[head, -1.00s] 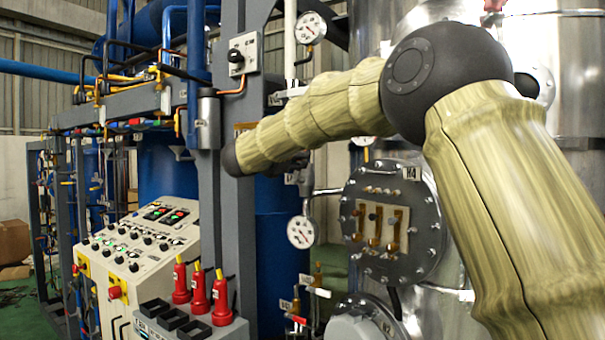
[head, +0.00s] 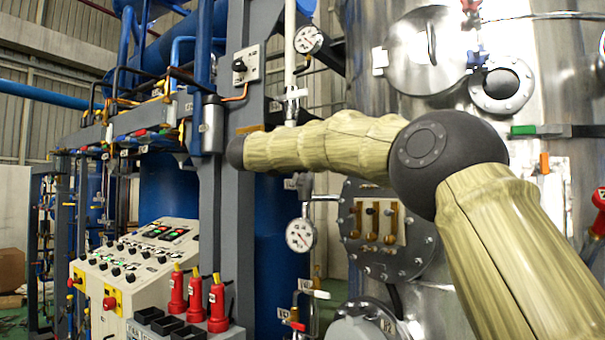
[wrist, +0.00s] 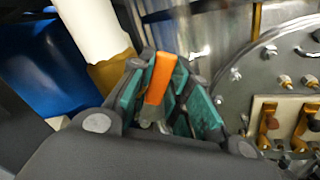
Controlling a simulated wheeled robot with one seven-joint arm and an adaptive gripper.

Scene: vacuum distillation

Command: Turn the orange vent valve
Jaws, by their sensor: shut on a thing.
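The orange vent valve handle (wrist: 161,78) stands up between the teal-padded fingers of my gripper (wrist: 168,103) in the wrist view. My gripper is shut on this handle. The lower part of the valve is hidden by the fingers. In the head view my gripper is hidden behind my own arm, and I cannot make out the held handle there.
A round flange cover (head: 385,240) with several brass fittings sits right of my gripper; it also shows in the wrist view (wrist: 262,75). A pressure gauge (head: 300,235) hangs below my forearm.

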